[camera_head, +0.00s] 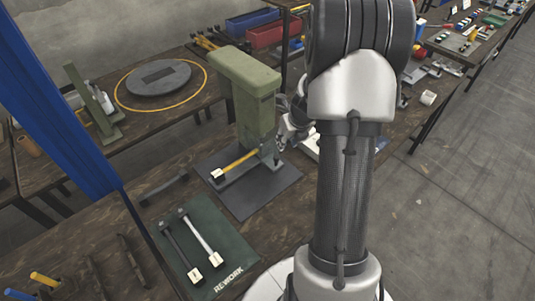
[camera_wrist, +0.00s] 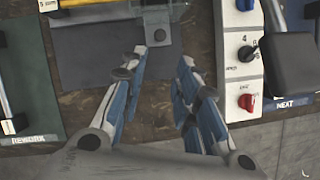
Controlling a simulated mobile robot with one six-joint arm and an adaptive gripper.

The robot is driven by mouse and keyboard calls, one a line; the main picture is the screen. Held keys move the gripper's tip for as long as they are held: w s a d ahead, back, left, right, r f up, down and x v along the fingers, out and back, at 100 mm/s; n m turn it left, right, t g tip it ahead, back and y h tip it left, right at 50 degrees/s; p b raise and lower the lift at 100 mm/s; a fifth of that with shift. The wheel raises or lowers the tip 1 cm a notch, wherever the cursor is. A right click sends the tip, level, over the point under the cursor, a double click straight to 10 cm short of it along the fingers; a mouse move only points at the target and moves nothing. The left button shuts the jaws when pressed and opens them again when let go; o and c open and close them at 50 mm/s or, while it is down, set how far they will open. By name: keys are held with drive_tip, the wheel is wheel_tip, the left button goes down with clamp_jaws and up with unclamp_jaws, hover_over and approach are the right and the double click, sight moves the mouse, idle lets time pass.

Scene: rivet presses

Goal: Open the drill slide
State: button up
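A green press (camera_head: 250,100) stands on a dark mat (camera_head: 258,198) in the head view. A yellow bar (camera_head: 240,161) with a pale block at its end lies at its foot. I cannot tell which part is the drill slide. My gripper (camera_head: 290,130) is at the right side of the press, partly hidden by my arm. In the wrist view my gripper (camera_wrist: 160,60) has its two blue-and-grey fingers apart with nothing between them. The fingertips are near the edge of the grey mat (camera_wrist: 105,65); a metal part (camera_wrist: 165,14) is at the top.
A white control panel (camera_wrist: 240,75) with blue, black and red knobs is right of my fingers, beside a "NEXT" mat (camera_wrist: 290,103). A green "REWORK" mat (camera_head: 205,245) with two handled parts is at left. A round grey plate (camera_head: 158,77) lies on the back table.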

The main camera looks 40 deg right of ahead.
sight(277, 157)
drive_tip(key=b+x, duration=0.6)
drive_tip(key=x, duration=1)
drive_tip(key=shift+w+f, duration=0.1)
drive_tip(key=shift+f, duration=0.25)
clamp_jaws()
